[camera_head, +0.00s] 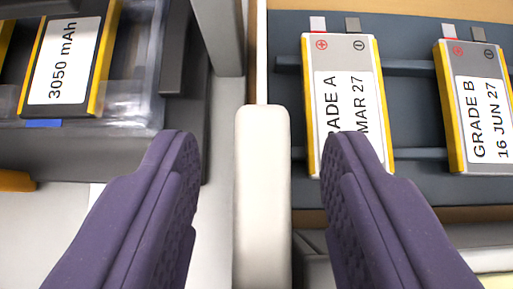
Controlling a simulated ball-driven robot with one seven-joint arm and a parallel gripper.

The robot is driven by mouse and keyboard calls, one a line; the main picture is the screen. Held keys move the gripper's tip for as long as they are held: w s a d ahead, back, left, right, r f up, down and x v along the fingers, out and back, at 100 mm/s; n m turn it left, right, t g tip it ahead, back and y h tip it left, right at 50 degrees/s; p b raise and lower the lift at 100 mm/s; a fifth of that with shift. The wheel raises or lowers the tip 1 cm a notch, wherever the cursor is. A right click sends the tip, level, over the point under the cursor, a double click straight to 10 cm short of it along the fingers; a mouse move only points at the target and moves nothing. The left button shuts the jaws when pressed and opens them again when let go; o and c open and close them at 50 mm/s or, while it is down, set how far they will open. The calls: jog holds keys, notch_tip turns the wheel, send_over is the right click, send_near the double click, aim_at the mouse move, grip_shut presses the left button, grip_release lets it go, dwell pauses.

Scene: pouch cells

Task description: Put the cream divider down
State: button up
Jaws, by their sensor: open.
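The cream divider (262,190) is a pale, round-edged upright piece in the middle of the view. It stands between the two purple fingers of my gripper (262,170). The fingers are spread, with a gap on each side of the divider, and do not appear to touch it. The divider's lower part runs out of the bottom of the picture. What it rests on is hidden.
At right, a dark grey tray (285,110) holds pouch cells labelled GRADE A (348,90) and GRADE B (478,110). At left, a 3050 mAh cell (68,60) lies in a dark holder (110,150) with clear plastic. A grey post (218,35) stands beyond the divider.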

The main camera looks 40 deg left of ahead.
jog(key=shift+w, duration=0.1)
grip_shut()
